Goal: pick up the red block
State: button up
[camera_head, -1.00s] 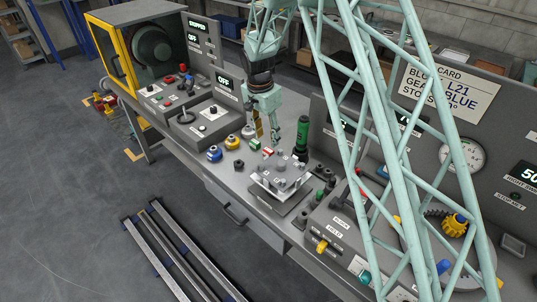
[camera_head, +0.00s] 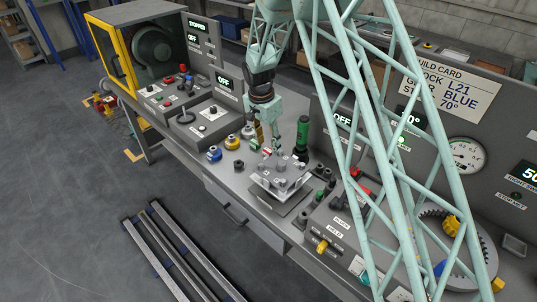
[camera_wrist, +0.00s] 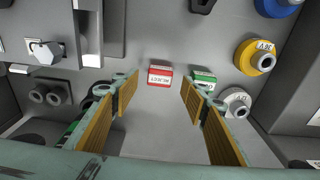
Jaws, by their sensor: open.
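The red block (camera_wrist: 160,76) has a white label and lies on the grey bench top (camera_wrist: 165,35). In the wrist view it sits at the top middle, just beyond and between my open fingers. In the head view only a small part of the red block (camera_head: 266,153) shows, close to my gripper. My gripper (camera_wrist: 150,98) has two fingers with ribbed yellow-brown pads, apart and empty. It also shows in the head view (camera_head: 267,147), low over the bench. A green block (camera_wrist: 203,78) with a white label lies right of the red block, close to the right fingertip.
A yellow part (camera_wrist: 254,57), a blue part (camera_wrist: 278,5) and a white part (camera_wrist: 236,101) stand to the right in the wrist view. A grey fixture (camera_head: 281,179) with metal parts stands in front of my gripper. A green cylinder (camera_head: 302,136) stands upright nearby.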

aim_at(268, 150)
jog(key=shift+w+d+f, duration=0.1)
jog(key=shift+w+f, duration=0.05)
jog(key=shift+f, duration=1.35)
jog(key=c, duration=0.9)
jog(key=shift+r, duration=0.15)
jog(key=shift+r+p, duration=0.4)
jog(key=shift+r, duration=4.5)
